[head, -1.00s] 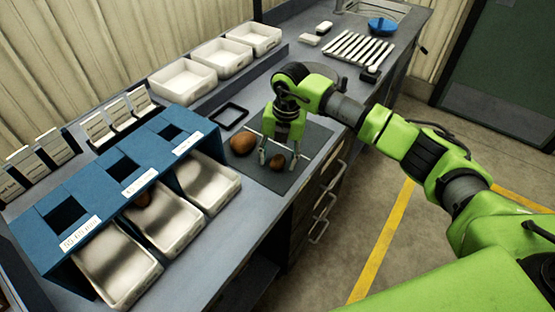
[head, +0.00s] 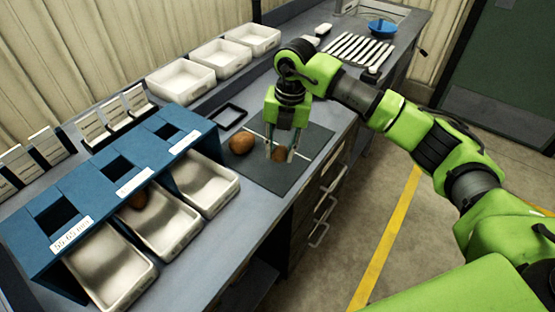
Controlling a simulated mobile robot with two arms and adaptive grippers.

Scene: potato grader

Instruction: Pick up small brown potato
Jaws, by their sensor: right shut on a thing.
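A small brown potato (head: 279,155) is on the dark mat (head: 290,178), between the fingertips of my right gripper (head: 281,155). The gripper points down and is shut on this potato; the fingers partly hide it. I cannot tell whether the potato still touches the mat. A larger orange-brown potato (head: 242,143) lies on the mat's left part, apart from the gripper. Another brown potato (head: 138,200) shows partly in the middle metal tray, under the blue grader. My left gripper is not in view.
The blue grader (head: 92,190) with square holes stands at left, with metal trays (head: 208,185) beneath it. White bins (head: 181,79) stand along the back. A black frame (head: 229,116) lies behind the mat. A roller rack (head: 356,50) stands at the far end.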

